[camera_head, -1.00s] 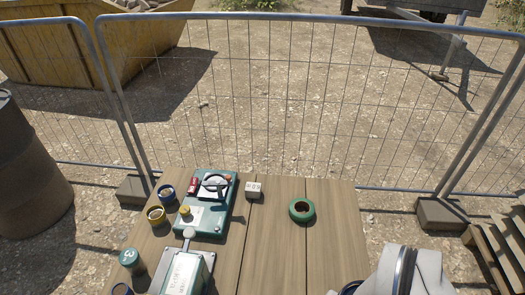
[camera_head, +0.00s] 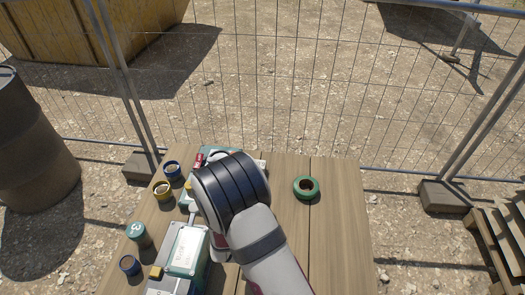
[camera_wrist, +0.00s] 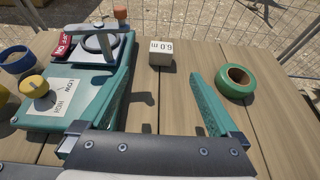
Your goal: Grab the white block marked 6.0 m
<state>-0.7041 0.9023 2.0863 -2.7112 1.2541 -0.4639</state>
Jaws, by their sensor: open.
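The white block (camera_wrist: 160,53) stands on the wooden table in the wrist view, with dark 6.0 m lettering that appears upside down. In the head view only a pale edge of the block (camera_head: 261,163) shows beside my arm. My gripper (camera_wrist: 161,76) is open and empty, its two teal fingers spread wide. The block is beyond the fingertips, between their lines and apart from both. In the head view my arm hides the gripper.
A teal control box (camera_wrist: 75,95) with a dial and yellow knob lies close to the left finger. A green tape roll (camera_wrist: 235,80) lies right of the right finger. Mesh fence (camera_head: 300,110) stands behind the table.

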